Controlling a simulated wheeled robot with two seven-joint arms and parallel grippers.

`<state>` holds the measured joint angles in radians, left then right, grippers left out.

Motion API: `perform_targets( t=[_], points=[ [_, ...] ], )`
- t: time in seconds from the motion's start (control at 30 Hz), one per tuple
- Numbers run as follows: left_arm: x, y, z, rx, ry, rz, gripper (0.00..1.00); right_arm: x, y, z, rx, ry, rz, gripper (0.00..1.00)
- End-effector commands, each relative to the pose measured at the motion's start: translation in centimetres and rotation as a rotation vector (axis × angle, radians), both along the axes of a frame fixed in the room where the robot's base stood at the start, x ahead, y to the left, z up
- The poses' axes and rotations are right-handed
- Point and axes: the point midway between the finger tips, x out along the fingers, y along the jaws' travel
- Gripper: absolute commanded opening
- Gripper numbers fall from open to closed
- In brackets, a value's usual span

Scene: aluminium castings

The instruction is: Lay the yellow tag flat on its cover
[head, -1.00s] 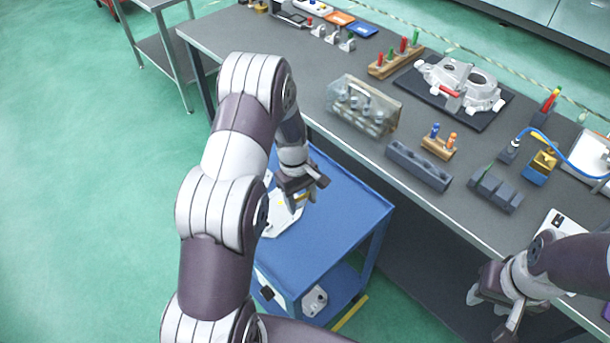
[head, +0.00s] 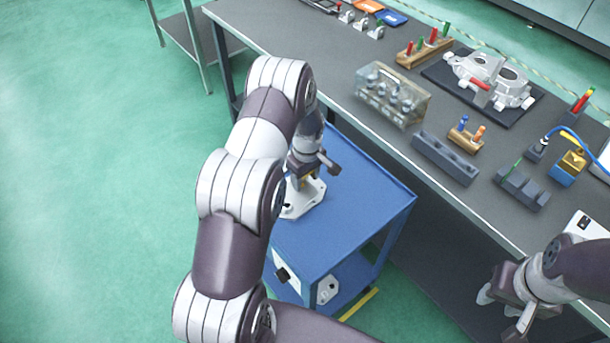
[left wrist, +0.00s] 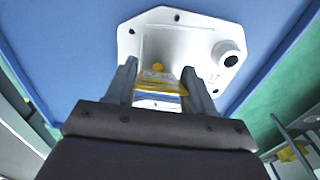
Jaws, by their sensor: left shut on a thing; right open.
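The white cover (head: 298,206) lies on the blue cart top and is partly hidden by my left arm. In the left wrist view the cover (left wrist: 205,32) is a flat plate with rounded corners, small holes and a round dark-centred boss. My left gripper (left wrist: 161,84) is over it, shut on the yellow tag (left wrist: 158,78), which sits between the fingertips. I cannot tell whether the tag touches the cover. In the head view, my left gripper (head: 312,172) largely hides the tag. My right gripper (head: 502,312) is open and empty beside the bench's front edge.
The blue cart (head: 350,225) has free room right of the cover. The grey bench (head: 320,60) runs behind it, with a clear case (head: 392,95), a grey slotted block (head: 445,158) and a casting on a dark mat (head: 490,80).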

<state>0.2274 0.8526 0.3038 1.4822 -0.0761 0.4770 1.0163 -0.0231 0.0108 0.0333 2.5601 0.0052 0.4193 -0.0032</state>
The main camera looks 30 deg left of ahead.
Motion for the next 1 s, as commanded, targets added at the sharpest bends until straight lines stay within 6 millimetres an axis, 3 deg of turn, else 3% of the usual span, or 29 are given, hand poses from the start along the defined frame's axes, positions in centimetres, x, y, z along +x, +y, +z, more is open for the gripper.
perform_targets(
  t=[0.07, 0.1, 0.2, 0.47, 0.57, 0.9, 1.0],
  points=[
    [0.0, 0.0, 0.1, 0.0, 0.0, 0.0, 0.25, 0.0, 0.0, 0.1, 0.0, 0.0, 0.0, 0.43],
    [0.0, 0.0, 0.1, 0.0, 0.0, 0.0, 0.57, 0.0, 0.0, 0.1, 0.0, 0.0, 0.0, 0.43],
    [0.0, 0.0, 0.1, 0.0, 0.0, 0.0, 0.83, 0.0, 0.0, 0.1, 0.0, 0.0, 0.0, 0.43],
    [0.0, 0.0, 0.1, 0.0, 0.0, 0.0, 0.83, 0.0, 0.0, 0.1, 0.0, 0.0, 0.0, 0.43],
    [0.1, 0.0, 1.0, 0.001, -0.003, 0.0, 0.83, 0.0, 0.0, -0.2, 0.0, 0.0, 0.0, 0.43],
    [-0.1, -0.3, 9.6, 0.0, -0.004, -0.001, 0.83, 0.0, 0.0, -1.7, 0.0, 0.0, 0.0, 0.43],
    [-0.2, -0.4, 11.4, -0.001, -0.002, 0.0, 0.83, 0.0, 0.0, -1.9, 0.0, 0.0, 0.0, 0.43]
  ],
)
